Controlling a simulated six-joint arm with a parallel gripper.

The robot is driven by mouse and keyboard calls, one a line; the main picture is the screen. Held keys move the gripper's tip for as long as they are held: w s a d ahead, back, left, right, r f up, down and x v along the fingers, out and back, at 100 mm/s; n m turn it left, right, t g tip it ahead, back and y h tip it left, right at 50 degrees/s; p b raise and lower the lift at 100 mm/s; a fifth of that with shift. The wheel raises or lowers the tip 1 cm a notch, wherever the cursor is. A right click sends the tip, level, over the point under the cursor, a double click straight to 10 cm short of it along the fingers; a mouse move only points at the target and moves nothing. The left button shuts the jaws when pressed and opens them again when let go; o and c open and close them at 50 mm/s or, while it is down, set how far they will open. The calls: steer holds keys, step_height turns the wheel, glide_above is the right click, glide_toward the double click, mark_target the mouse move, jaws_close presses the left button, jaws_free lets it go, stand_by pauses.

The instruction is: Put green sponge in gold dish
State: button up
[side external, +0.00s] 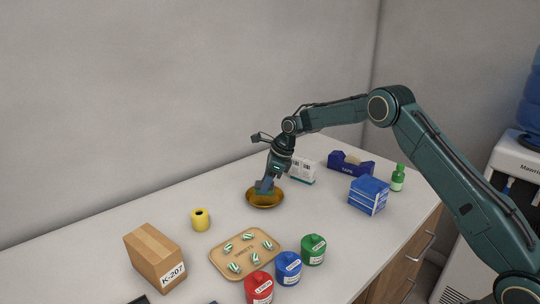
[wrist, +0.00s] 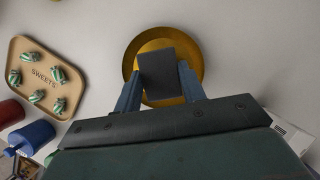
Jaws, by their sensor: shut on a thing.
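The gold dish (side external: 266,203) is round and shallow and stands on the counter near the middle in the side view. It also shows in the wrist view (wrist: 195,52), under my gripper. My gripper (side external: 266,187) points down over the dish. A little green shows low between the fingers in the side view. The sponge is over the dish's inside; I cannot tell whether it touches the bottom.
A tan sweets tray (side external: 217,257) lies front left of the dish. Green (side external: 313,250), blue (side external: 288,268) and red (side external: 258,288) canisters stand beside it. A white box (side external: 301,170) is close behind the dish at right. A yellow cylinder (side external: 200,220) stands left; counter around the dish is clear.

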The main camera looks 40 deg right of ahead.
steer(key=shift+f, duration=1.2)
steer(key=shift+f, duration=0.15)
steer(key=o, duration=0.9)
steer(key=shift+o, duration=0.2)
steer(key=v, duration=1.2)
steer(key=shift+a+r, duration=0.1)
steer(key=shift+r, duration=0.15)
